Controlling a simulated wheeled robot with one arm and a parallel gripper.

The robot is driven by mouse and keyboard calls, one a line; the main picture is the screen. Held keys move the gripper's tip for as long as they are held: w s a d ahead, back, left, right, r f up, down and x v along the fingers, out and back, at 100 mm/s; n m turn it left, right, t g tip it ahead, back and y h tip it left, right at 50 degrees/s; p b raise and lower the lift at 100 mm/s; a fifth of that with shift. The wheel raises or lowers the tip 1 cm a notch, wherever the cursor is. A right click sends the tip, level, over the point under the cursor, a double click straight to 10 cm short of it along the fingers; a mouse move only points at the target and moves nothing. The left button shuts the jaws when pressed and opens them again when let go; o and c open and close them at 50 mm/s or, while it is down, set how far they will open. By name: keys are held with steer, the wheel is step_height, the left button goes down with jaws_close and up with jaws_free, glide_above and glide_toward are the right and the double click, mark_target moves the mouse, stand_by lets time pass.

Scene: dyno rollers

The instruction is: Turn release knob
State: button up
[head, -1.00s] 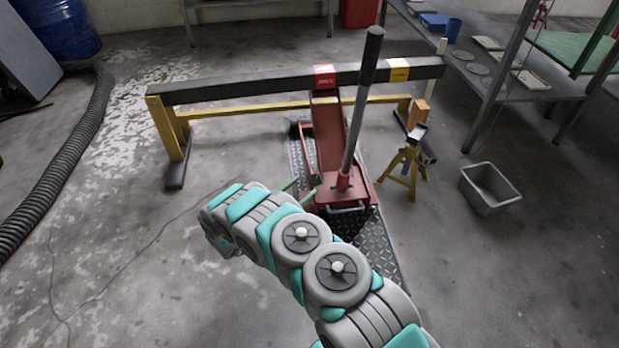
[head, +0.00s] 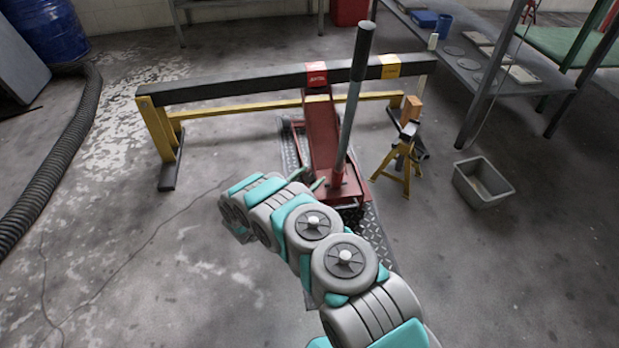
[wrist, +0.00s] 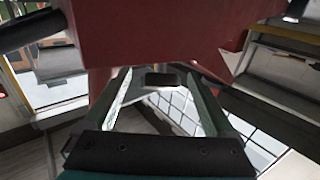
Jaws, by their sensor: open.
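A red floor jack (head: 320,135) with a long grey handle (head: 350,105) and black grip stands on a dark tread-plate strip. My gripper (head: 308,180) is at the left side of the jack's rear end, near the base of the handle. In the wrist view my gripper (wrist: 160,75) is open, its two fingers apart. The red jack body (wrist: 150,35) fills the upper middle there. A small dark block (wrist: 160,79) shows between the fingertips; I cannot tell whether it is the release knob or whether the fingers touch it. No knob is clear in the head view.
A black beam (head: 230,87) on yellow legs crosses behind the jack. A yellow jack stand (head: 403,165) and a grey bin (head: 483,182) stand to the right. A metal shelf (head: 480,60) is at upper right. Floor at left is mostly clear, with a black hose (head: 65,150).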

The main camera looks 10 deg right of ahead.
steer(key=shift+c, duration=0.2)
steer(key=c, duration=1.3)
steer(key=shift+c, duration=0.2)
